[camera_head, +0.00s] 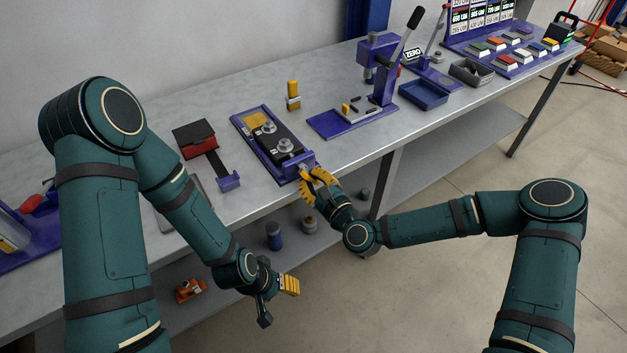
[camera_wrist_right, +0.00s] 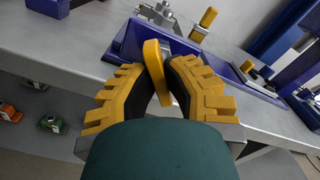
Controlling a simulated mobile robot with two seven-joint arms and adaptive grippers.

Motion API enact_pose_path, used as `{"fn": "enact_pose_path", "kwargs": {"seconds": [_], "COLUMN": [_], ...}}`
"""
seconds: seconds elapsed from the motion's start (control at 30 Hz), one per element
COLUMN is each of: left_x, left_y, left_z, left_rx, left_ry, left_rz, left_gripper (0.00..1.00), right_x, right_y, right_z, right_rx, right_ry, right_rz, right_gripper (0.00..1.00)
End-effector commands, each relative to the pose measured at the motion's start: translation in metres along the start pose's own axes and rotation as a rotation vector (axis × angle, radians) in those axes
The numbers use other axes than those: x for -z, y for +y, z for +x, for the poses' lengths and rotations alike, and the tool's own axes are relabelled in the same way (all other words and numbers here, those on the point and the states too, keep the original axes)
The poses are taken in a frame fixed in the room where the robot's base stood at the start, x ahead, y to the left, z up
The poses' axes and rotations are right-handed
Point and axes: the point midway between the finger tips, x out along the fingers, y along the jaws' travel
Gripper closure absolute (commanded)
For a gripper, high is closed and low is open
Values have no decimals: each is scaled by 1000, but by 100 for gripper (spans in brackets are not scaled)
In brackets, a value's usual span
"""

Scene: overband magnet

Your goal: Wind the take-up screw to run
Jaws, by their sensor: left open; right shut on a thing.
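The overband magnet unit, a blue frame (camera_head: 242,128) with a black belt, lies on the bench's middle. Its blue end bracket (camera_head: 297,165) faces the front edge and also shows in the wrist view (camera_wrist_right: 127,42). A yellow flat handle of the take-up screw (camera_wrist_right: 155,65) stands out in front of the bracket. My right gripper (camera_head: 312,184) is at that end, its yellow ridged fingers shut on the handle from both sides; the fingers (camera_wrist_right: 165,85) hide part of it. The screw thread is hidden. My left gripper (camera_head: 277,297) is open and empty, below the bench's front edge.
A blue lever press (camera_head: 381,70) stands to the right. The lower shelf (camera_head: 430,130) holds small canisters. Open floor lies in front.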

Motion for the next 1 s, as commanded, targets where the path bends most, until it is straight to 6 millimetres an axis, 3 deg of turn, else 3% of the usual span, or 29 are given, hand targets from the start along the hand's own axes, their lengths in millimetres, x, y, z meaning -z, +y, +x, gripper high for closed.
{"fn": "enact_pose_path", "kwargs": {"seconds": [0.17,0.53,0.8,1.0], "left_x": [0,0,0,0], "left_y": [0,0,0,0], "left_z": [0,0,0,0], "left_rx": [0,0,0,0], "left_ry": [0,0,0,0], "left_rz": [0,0,0,0], "left_gripper": [45,45,45,45], "right_x": [0,0,1,0], "right_y": [0,0,0,0], "right_z": [0,0,0,0], "right_rx": [3,1,2,1], "right_ry": [0,0,0,-1], "right_rz": [241,300,636,692], "right_gripper": [100,100,100,100]}}
